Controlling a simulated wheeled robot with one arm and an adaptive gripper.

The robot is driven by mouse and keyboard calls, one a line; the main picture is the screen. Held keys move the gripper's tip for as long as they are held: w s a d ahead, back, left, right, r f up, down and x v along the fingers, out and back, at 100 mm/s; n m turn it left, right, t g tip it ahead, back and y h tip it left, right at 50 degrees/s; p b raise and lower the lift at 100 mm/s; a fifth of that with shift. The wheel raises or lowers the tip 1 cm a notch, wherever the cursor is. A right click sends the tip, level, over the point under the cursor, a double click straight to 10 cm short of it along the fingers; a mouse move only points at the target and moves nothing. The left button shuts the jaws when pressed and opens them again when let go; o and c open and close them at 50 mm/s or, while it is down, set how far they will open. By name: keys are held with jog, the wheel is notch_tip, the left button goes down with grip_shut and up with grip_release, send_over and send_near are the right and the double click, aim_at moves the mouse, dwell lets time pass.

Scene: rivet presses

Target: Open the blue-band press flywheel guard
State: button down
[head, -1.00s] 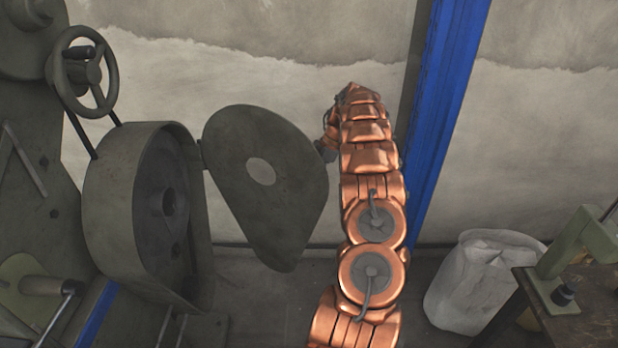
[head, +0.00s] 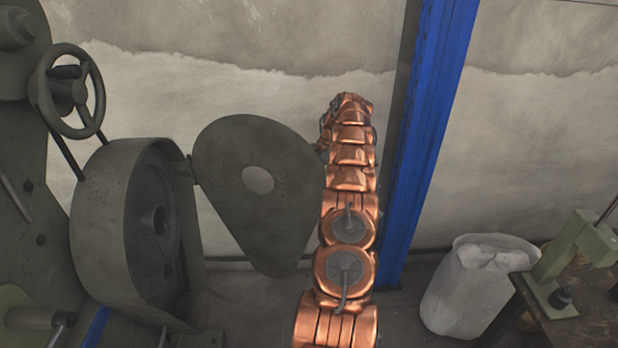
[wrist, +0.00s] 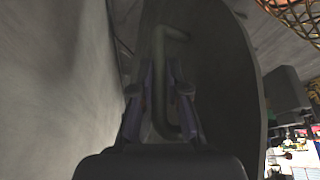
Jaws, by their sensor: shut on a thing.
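The flywheel guard (head: 250,215) is a rounded, grey-green plate with a pale central disc. It stands swung out to the right of its round housing (head: 97,210), whose dark interior shows. A strip of blue band (head: 97,325) shows low on the press. My copper arm reaches up along the guard's right edge; the gripper itself is mostly hidden there in the head view. In the wrist view, my gripper (wrist: 161,85) is shut on the bent bar handle (wrist: 158,50) of the guard, whose dark curved face (wrist: 215,65) lies behind it.
A handwheel (head: 68,92) sits above the housing. A blue post (head: 430,130) stands right of my arm by the wall. A white sack (head: 465,290) and a bench (head: 585,325) with a green tool (head: 570,255) are at lower right. Floor between guard and sack is partly clear.

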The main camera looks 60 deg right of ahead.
dwell(0.4)
jog(key=c, duration=1.2)
grip_release()
